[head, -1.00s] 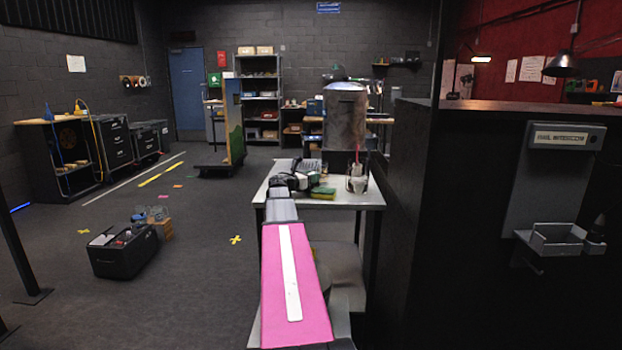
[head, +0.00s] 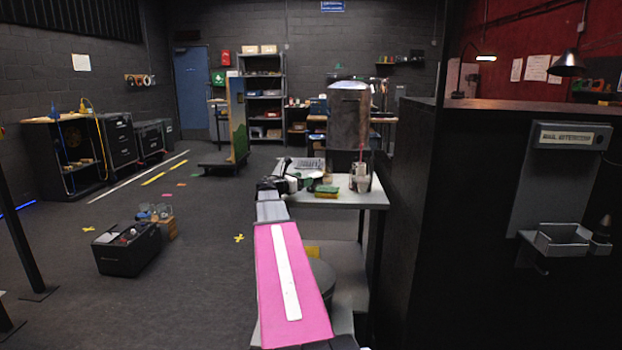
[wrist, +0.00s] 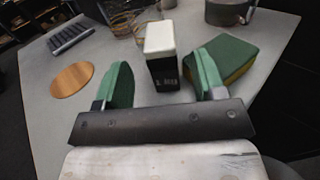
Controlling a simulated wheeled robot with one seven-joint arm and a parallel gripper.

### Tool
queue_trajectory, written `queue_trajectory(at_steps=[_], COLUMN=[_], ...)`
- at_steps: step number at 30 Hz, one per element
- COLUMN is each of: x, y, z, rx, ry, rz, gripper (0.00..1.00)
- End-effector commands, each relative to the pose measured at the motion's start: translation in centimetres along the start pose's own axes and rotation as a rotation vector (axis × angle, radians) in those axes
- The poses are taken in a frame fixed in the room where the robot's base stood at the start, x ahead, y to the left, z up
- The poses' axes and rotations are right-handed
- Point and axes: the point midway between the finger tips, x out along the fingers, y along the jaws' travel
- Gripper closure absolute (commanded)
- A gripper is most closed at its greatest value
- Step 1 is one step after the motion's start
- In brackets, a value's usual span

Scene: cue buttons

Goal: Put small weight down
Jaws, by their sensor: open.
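My gripper (wrist: 163,88) is open in the wrist view, its two green-padded fingers wide apart over the grey table top (wrist: 215,140). A small upright black block with a white top (wrist: 162,55) stands on the table between and just beyond the fingertips, with dark gaps to both. I cannot tell whether it is the small weight; no other thing is clearly that weight. In the head view my gripper (head: 290,180) is small and partly hidden behind my wrist, over the left side of the white table (head: 365,200).
A green and yellow sponge (wrist: 232,62) lies close to the right finger. A round wooden disc (wrist: 72,79) lies at the left. A dark ribbed thing (wrist: 70,34), a wire holder (wrist: 122,24) and a grey pot (wrist: 226,12) are farther back.

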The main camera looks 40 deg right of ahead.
Motion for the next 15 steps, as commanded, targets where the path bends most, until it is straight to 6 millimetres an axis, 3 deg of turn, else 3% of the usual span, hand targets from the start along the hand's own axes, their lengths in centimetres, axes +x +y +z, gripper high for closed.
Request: queue_trajectory(at_steps=[3,7,11,15], x=[-2.4,-4.0,-4.8,-4.3], y=[-0.1,-0.1,0.0,-0.3], z=[0.0,0.0,0.1,1.3], rx=[0.0,0.0,0.0,0.002], ry=[0.0,0.0,0.0,-0.001], rz=[0.001,0.0,0.0,-0.002], gripper=[0.36,0.36,0.32,0.32])
